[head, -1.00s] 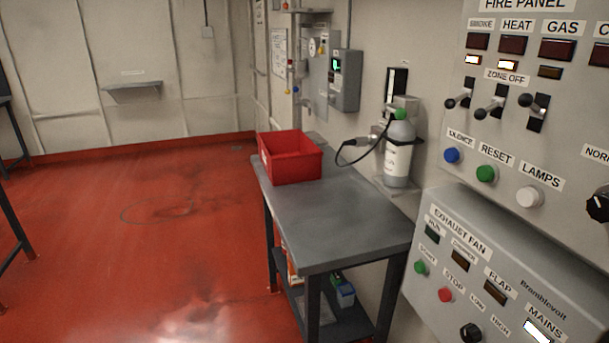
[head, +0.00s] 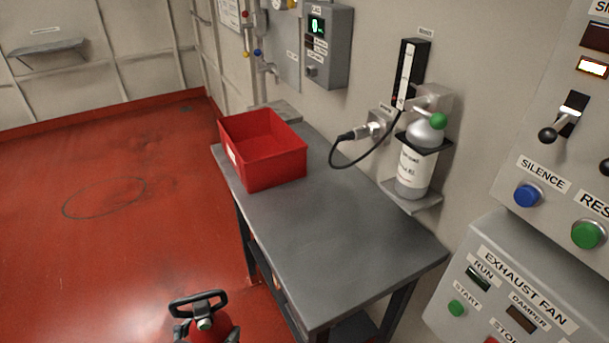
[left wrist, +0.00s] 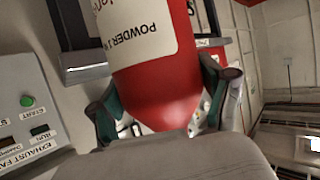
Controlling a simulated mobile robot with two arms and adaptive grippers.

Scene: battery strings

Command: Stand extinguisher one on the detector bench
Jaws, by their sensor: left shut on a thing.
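A red extinguisher with a black handle (head: 204,322) shows at the bottom edge of the head view, its lower part cut off. In the left wrist view the red extinguisher (left wrist: 160,80) fills the middle, with a white label reading "POWDER". My left gripper (left wrist: 165,100) is shut on its body, one finger on each side. The grey bench (head: 310,235) stands right of and beyond the extinguisher in the head view, its near top bare. My right gripper is in neither view.
A red bin (head: 265,150) sits on the bench's far end. The exhaust fan panel (head: 510,290) stands close at the right.

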